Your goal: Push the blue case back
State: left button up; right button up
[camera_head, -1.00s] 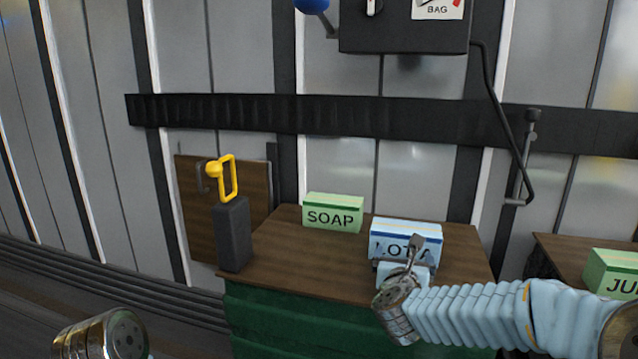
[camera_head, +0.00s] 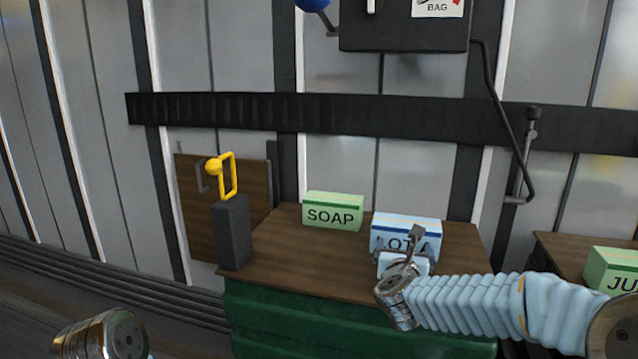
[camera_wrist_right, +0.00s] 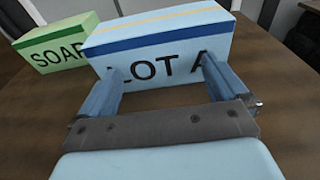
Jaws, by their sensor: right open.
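The blue case (camera_head: 405,226) is a light blue box marked "LOT A" with a dark blue and a yellow stripe. It stands on the brown table, right of the green SOAP box. In the right wrist view the blue case (camera_wrist_right: 160,45) is straight ahead, close to my fingers. My right gripper (camera_head: 414,238) is open in front of its lettered face; its two fingers (camera_wrist_right: 160,80) point at that face. I cannot tell whether they touch it. Part of the face is hidden behind the gripper. Only a metal part of my left arm shows at the bottom left.
The green SOAP box (camera_head: 333,211) stands left of the case. A dark post with a yellow handle (camera_head: 227,175) is at the table's left edge. Bare tabletop (camera_head: 300,265) lies in front. A green box (camera_head: 612,272) stands on another table at the right.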

aim_at(404, 244)
jog(key=shift+r+x, duration=0.15)
jog(key=shift+x, duration=0.8)
jog(key=shift+r+x, duration=0.15)
jog(key=shift+x, duration=0.8)
jog(key=shift+r+x, duration=0.2)
jog(key=shift+x, duration=1.15)
jog(key=shift+r+x, duration=0.25)
jog(key=shift+x, duration=1.15)
jog(key=shift+s+a+f+b, duration=0.1)
jog(key=shift+s+f+b, duration=0.15)
jog(key=shift+s+b, duration=0.35)
jog(key=shift+s+a+b, duration=0.2)
jog(key=shift+s+b, duration=0.45)
jog(key=shift+b, duration=0.05)
jog(key=b+v, duration=0.2)
jog(key=v, duration=0.1)
jog(key=shift+f, duration=0.15)
jog(key=shift+s+a+b, duration=0.2)
jog(key=shift+s+b, duration=0.1)
jog(key=shift+s, duration=0.4)
